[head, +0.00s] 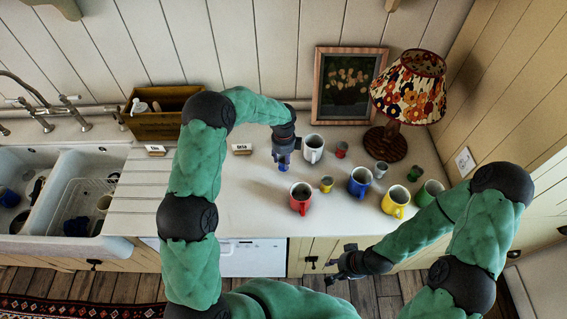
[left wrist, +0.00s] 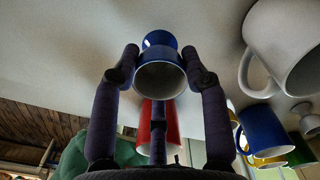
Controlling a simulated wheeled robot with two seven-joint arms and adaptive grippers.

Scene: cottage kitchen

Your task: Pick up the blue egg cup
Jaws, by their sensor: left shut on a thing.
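The blue egg cup (left wrist: 161,72) is between the fingertips of my left gripper (left wrist: 160,68) in the left wrist view. Its open bowl faces the camera and its foot points away, towards the counter. In the head view, my left gripper (head: 284,158) points down over the counter, left of the mugs, shut on the egg cup (head: 283,167), which is mostly hidden there. I cannot tell whether its foot touches the counter. My right gripper (head: 340,270) is low in front of the counter, away from the cups; its jaw state is unclear.
A red mug (head: 300,198), white mug (head: 313,149), blue mug (head: 360,182) and yellow mug (head: 396,202) stand nearby. A small yellow egg cup (head: 326,185) and red egg cup (head: 341,149) are among them. A lamp (head: 410,88) stands behind. Counter left of my left gripper is mostly clear.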

